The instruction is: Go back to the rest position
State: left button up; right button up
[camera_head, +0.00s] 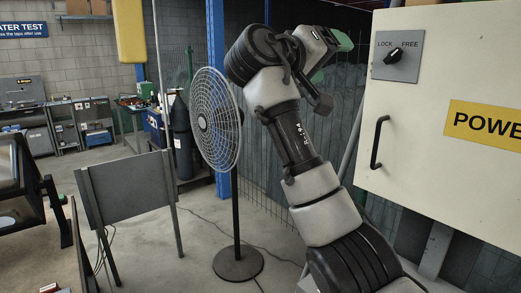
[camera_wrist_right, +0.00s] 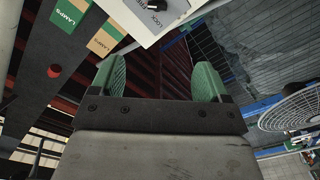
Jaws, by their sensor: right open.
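My right arm is raised in the middle of the head view. Its gripper (camera_head: 340,42) is high up, just left of the white cabinet, with a green finger showing. In the right wrist view the gripper (camera_wrist_right: 158,76) has its two green fingers wide apart with nothing between them. My left gripper is in neither view.
A white cabinet (camera_head: 455,75) with a lock knob (camera_head: 396,57) and a black handle (camera_head: 377,142) stands at the right, close to my right arm. A round fan (camera_head: 217,118) stands left of the arm. A grey board (camera_head: 130,188) on legs is farther left. Concrete floor lies between.

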jog(key=w+d+f+n+y, duration=0.1)
jog(key=w+d+f+y, duration=0.1)
jog(key=f, duration=1)
jog(key=w+d+f+n+y, duration=0.1)
jog(key=w+d+f+y, duration=0.15)
jog(key=f, duration=0.95)
jog(key=s+d+f+g+y, duration=0.1)
jog(key=s+d+f+y, duration=0.15)
jog(key=f, duration=0.65)
jog(key=s+d+f+g+y, duration=0.15)
jog(key=s+f, duration=0.25)
jog(key=f, duration=0.5)
jog(key=s+f+n+g+y, duration=0.1)
jog(key=s+f+g+y, duration=0.15)
jog(key=s+f, duration=1.25)
jog(key=s+f+g+y, duration=0.2)
jog(key=s+f+y, duration=0.15)
jog(key=s, duration=1.65)
notch_tip(320, 180, down, 27)
jog(key=s+g, duration=0.1)
jog(key=g, duration=0.1)
jog(key=s+d+f+n+g, duration=0.1)
jog(key=s+d+f, duration=0.2)
jog(key=s+f, duration=1.3)
jog(key=shift+s, duration=0.15)
